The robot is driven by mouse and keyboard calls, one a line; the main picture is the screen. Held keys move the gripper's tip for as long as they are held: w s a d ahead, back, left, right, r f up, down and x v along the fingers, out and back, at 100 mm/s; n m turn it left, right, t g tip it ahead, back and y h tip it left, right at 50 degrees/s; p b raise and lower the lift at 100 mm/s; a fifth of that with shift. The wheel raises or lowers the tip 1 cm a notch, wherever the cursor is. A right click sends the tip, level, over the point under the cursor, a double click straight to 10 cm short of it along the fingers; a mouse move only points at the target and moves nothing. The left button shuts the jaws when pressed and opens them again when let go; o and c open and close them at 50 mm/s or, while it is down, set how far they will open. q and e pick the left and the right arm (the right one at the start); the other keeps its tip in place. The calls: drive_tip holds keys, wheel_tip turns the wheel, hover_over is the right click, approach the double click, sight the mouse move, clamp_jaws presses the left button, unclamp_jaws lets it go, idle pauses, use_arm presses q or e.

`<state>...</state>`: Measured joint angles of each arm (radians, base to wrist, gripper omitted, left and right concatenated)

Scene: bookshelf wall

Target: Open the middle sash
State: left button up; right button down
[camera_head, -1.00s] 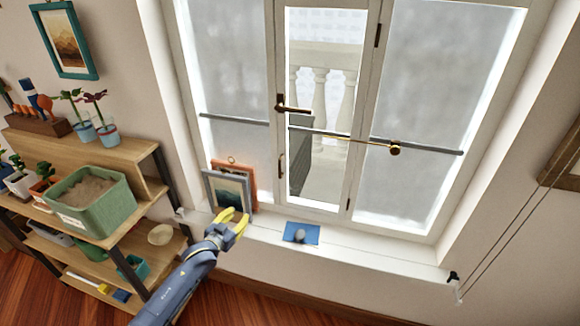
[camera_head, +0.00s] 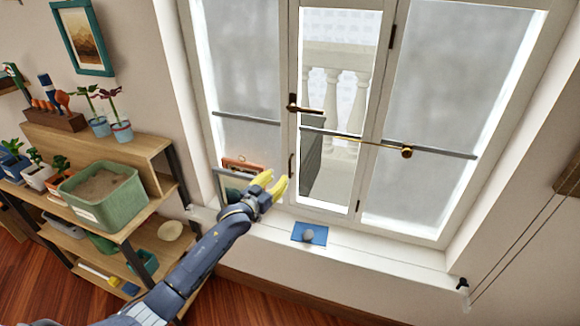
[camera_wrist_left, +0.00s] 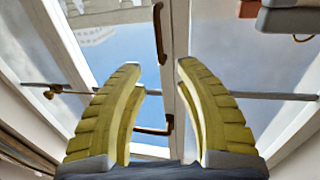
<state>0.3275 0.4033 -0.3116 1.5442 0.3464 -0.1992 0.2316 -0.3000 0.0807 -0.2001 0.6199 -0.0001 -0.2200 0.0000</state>
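The middle sash (camera_head: 338,125) is a narrow clear pane in a white frame, standing closed as far as I can tell. It has a dark bronze lever handle (camera_head: 302,106) on its left stile and a small vertical pull (camera_head: 291,166) lower down. My left gripper (camera_head: 276,182), with yellow fingers, is in front of the window's lower left, near the pull. In the left wrist view its fingers (camera_wrist_left: 158,75) are spread and empty, with the pull (camera_wrist_left: 159,32) and the lever handle (camera_wrist_left: 158,128) beyond them. My right gripper is not in view.
A brass rod with a knob (camera_head: 407,152) crosses the sash. Picture frames (camera_head: 228,184) lean on the sill behind my gripper. A plant shelf (camera_head: 150,150) stands left; space right of my arm is clear.

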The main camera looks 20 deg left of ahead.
sight(290, 175)
use_arm(q)
drive_tip(key=x, duration=0.9)
drive_tip(key=shift+w+d, duration=0.1)
drive_tip(key=shift+w, duration=0.15)
clamp_jaws()
idle(0.4)
